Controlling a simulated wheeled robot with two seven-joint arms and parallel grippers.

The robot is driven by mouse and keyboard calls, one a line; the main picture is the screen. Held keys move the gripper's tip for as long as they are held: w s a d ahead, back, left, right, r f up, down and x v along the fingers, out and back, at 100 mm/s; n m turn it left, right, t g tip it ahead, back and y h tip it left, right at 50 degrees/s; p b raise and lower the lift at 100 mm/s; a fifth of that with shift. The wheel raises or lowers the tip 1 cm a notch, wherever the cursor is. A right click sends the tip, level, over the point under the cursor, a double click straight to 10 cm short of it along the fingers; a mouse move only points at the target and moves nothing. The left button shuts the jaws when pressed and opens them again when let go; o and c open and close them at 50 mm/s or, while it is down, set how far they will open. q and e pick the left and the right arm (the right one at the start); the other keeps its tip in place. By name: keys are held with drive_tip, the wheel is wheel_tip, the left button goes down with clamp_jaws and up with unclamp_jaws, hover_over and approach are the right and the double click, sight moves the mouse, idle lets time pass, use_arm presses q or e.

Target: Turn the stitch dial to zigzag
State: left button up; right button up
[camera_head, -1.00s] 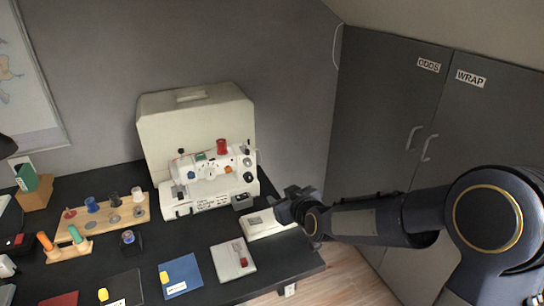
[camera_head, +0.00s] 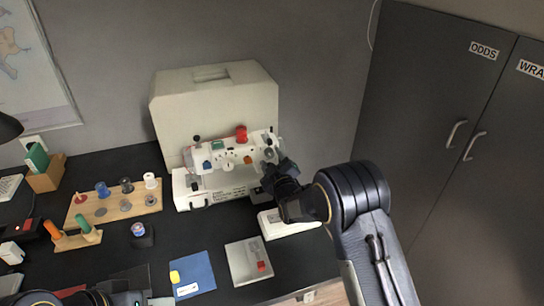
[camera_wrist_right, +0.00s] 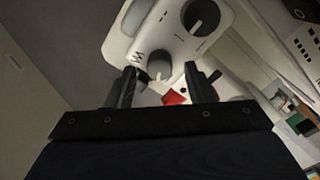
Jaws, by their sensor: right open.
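The white sewing machine (camera_head: 228,178) stands at the back of the black desk. My right gripper (camera_head: 272,172) is at its right end, hiding part of that end. In the right wrist view, my right gripper (camera_wrist_right: 161,72) is open, with its two dark fingers apart. A grey dial (camera_wrist_right: 160,64) on the white housing shows between the fingertips, with a zigzag-like mark beside it. I cannot tell whether the fingers touch it. A larger dark dial with a pale pointer bar (camera_wrist_right: 201,17) sits above it. Parts of my left arm show at the bottom left; its fingers do not.
The cream machine cover (camera_head: 215,100) stands behind the machine. A white box (camera_head: 285,224) lies below my right gripper. Grey cupboards (camera_head: 440,130) stand at the right.

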drive_tip(key=shift+w+a, duration=0.15)
drive_tip(key=shift+w, duration=0.4)
drive_tip(key=c, duration=1)
drive_tip(key=shift+f+m+b, duration=0.15)
drive_tip(key=shift+m+b, duration=0.15)
drive_tip(key=shift+b, duration=0.45)
drive_tip(key=m+b, duration=0.8)
drive_tip(key=b, duration=0.4)
drive_tip(key=shift+r+m+g+b, duration=0.2)
drive_tip(key=shift+m+g+b, duration=0.1)
drive_tip(key=shift+m+b, duration=1.2)
